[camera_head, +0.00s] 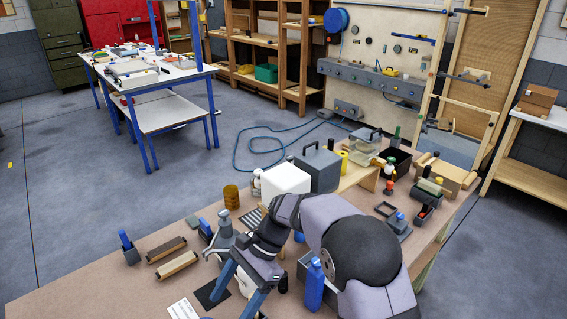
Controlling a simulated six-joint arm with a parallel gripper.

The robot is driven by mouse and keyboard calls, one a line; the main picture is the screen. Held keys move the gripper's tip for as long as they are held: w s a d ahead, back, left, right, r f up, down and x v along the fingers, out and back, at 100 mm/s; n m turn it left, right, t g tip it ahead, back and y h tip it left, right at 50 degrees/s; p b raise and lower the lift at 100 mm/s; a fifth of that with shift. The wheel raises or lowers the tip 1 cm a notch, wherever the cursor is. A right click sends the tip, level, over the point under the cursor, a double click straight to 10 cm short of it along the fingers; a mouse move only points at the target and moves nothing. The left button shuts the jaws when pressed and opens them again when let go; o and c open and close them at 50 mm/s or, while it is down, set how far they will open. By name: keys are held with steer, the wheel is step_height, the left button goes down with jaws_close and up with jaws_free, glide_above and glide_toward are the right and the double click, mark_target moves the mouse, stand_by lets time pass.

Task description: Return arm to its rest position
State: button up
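My arm comes in from the lower right and bends over the workbench (120,285). My gripper (232,302) is at its end, low over the front part of the bench. Its two blue fingers point down and stand wide apart. A pale object (245,284) shows behind the gap between them; I cannot tell whether a finger touches it. A dark flat pad (211,291) lies beside the left finger. My arm hides part of the bench behind it.
Near my gripper are a grey metal fixture (222,241), two wooden rollers (177,265) and a blue-handled tool (129,250). A white box (284,183), a grey case (318,168) and a blue bottle (315,285) stand close to my arm. The bench's left front is clear.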

steer(key=s+d+r+n+t+h+p, duration=0.2)
steer(key=s+d+n+p, duration=0.15)
steer(key=d, duration=0.65)
steer(key=s+d+r+n+t+h+p, duration=0.2)
steer(key=s+d+n, duration=0.15)
steer(key=d, duration=0.65)
steer(key=s+d+r+n+t+h+p, duration=0.2)
steer(key=s+d+n, duration=0.15)
steer(key=d, duration=0.65)
steer(key=shift+m, duration=0.45)
steer(key=f+b, duration=0.4)
steer(key=f, duration=0.1)
steer(key=shift+a+b, duration=0.2)
steer(key=shift+b, duration=0.15)
